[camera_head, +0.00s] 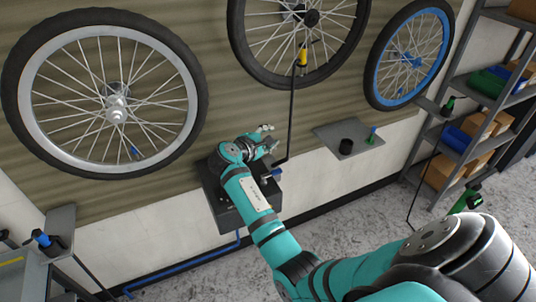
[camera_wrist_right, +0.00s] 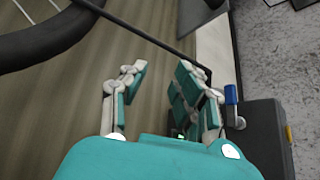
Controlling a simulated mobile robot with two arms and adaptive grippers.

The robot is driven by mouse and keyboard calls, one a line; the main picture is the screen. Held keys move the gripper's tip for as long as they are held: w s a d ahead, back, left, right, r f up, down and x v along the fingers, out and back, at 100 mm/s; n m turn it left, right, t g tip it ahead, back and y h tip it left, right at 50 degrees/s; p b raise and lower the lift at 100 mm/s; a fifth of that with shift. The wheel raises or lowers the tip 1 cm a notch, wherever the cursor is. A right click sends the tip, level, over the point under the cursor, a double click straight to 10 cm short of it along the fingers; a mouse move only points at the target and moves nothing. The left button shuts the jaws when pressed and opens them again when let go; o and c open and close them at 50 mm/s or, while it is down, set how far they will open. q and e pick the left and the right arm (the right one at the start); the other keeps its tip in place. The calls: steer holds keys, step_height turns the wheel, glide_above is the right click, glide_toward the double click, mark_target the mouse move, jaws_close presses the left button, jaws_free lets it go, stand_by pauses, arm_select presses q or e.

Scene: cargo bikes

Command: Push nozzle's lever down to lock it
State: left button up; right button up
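A yellow nozzle (camera_head: 302,57) is at the lower inner rim of the middle wheel (camera_head: 244,48), at the top of a thin black hose (camera_head: 291,110). Its lever is too small to make out. The hose also crosses the top of the right wrist view (camera_wrist_right: 150,35). My right gripper (camera_head: 268,137) is open and empty, below and left of the nozzle, above a dark box (camera_head: 228,213). In the right wrist view its fingers (camera_wrist_right: 162,88) are spread apart, with the right-hand finger close to the hose's lower end. The nozzle is outside that view. My left gripper is not in view.
The dark box (camera_wrist_right: 266,135) has a blue fitting (camera_wrist_right: 231,96) close to my right fingers. Other wheels hang left (camera_head: 22,100) and right (camera_head: 373,70). Loaded shelving (camera_head: 462,68) stands far right.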

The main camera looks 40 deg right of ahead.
steer(key=shift+y, duration=0.6)
steer(key=shift+s+a+f, duration=0.25)
steer(key=shift+s+f, duration=0.05)
steer(key=shift+f, duration=0.55)
steer(key=shift+s+a+f, duration=0.2)
steer(key=shift+s+f, duration=0.05)
steer(key=shift+f, duration=0.6)
steer(key=shift+s+a+f, duration=0.25)
steer(key=shift+s+f, duration=0.05)
steer(key=shift+f, duration=0.55)
